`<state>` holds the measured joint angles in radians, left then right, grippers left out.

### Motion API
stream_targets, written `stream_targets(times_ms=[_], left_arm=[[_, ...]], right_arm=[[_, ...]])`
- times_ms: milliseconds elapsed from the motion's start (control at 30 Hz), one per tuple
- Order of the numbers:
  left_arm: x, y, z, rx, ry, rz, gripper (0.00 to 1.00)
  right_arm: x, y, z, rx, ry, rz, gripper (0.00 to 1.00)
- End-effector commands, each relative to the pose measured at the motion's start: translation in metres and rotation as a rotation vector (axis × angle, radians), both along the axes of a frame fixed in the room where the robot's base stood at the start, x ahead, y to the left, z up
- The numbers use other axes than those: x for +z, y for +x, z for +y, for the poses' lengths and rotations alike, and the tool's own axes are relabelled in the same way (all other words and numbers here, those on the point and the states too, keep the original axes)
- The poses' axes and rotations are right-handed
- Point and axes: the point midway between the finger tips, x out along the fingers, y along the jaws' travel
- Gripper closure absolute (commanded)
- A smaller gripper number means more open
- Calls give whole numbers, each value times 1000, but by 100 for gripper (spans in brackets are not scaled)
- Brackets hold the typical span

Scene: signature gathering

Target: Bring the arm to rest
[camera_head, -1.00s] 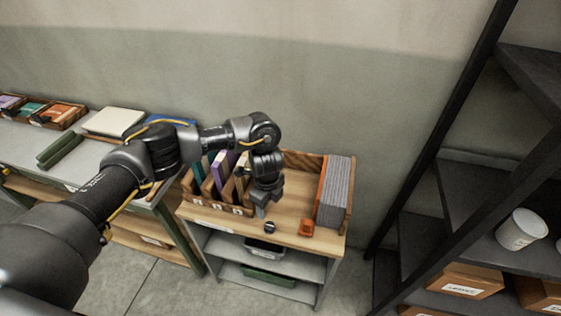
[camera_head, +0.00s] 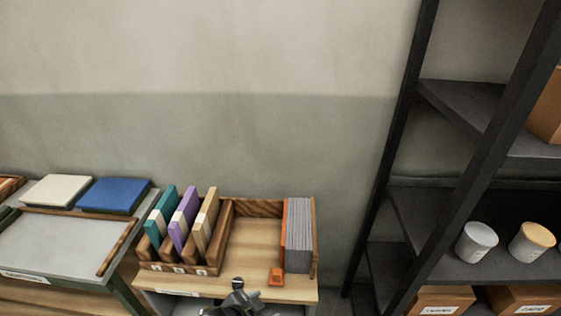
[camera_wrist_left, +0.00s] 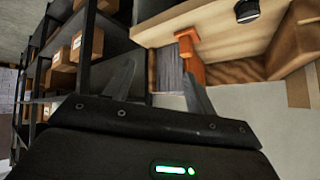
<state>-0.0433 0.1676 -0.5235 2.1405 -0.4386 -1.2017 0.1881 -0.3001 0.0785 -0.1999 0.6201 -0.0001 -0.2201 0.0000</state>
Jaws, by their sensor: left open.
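My left arm and gripper show only in part at the bottom edge of the head view, in front of the small wooden-topped stand (camera_head: 262,291). In the left wrist view my left gripper (camera_wrist_left: 158,88) has its two fingers spread apart with nothing between them. Beyond the fingers are the grey sheaf (camera_wrist_left: 168,72) and an orange piece (camera_wrist_left: 188,52), some distance off. My right gripper is in neither view.
A grey table (camera_head: 60,245) with a blue book (camera_head: 114,195) stands left. A dark shelf (camera_head: 470,265) with tins and boxes stands right.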

Motion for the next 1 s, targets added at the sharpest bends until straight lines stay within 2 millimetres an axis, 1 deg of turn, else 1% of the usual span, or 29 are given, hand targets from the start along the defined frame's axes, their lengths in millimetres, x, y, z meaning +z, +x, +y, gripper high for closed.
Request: stream_targets(times_ms=[33,100,200,300,500,667,700,800,867,967,1000], left_arm=[[-8,-17,28,102,0,62,44],[-15,-36,63,222,12,133,44],[-23,-63,100,343,31,216,44],[-27,-87,129,436,43,284,44],[-31,-132,174,580,73,396,44],[-30,-168,204,678,97,476,44],[-45,-163,203,676,99,481,44],[-75,-157,201,671,103,489,44],[-93,-153,200,671,105,494,44],[-125,-150,199,669,110,505,44],[-139,-149,199,668,112,509,44]], right_arm=[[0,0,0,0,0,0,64],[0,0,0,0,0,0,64],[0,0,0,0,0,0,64],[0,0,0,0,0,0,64],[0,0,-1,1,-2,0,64],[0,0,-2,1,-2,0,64],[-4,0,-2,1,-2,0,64],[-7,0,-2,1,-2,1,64],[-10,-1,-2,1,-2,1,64],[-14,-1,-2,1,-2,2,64],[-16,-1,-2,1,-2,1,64]])
